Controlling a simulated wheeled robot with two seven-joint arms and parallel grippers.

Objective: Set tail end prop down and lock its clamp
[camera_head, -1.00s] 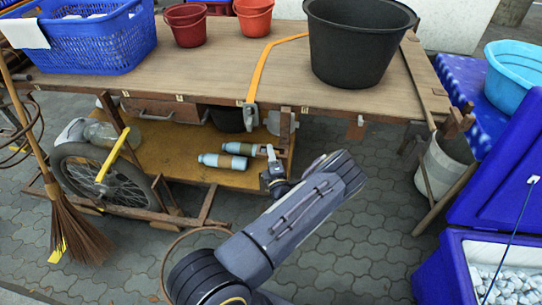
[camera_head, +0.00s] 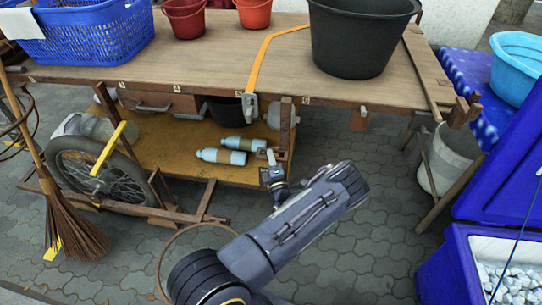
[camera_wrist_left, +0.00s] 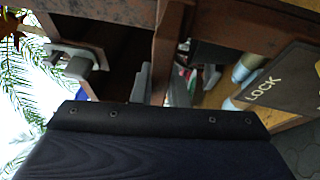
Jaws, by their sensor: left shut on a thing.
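The wooden cart (camera_head: 200,70) has a rusty brown post (camera_head: 286,125) under its front edge, which also shows in the left wrist view (camera_wrist_left: 166,45). My left gripper (camera_head: 272,172) is below the table edge, beside this post. It is shut on a small pale grey piece (camera_head: 271,157), seemingly the clamp's handle; the fingers hide most of it. A dark plate marked LOCK (camera_wrist_left: 278,92) is at the right of the left wrist view. I cannot tell the prop's foot or whether the clamp is locked. My right gripper is not in view.
A black tub (camera_head: 360,40), red buckets (camera_head: 185,22) and a blue basket (camera_head: 95,35) stand on the cart top. Blue-grey bottles (camera_head: 221,157) lie on the lower shelf. A blue cooler (camera_head: 462,265) stands at the right.

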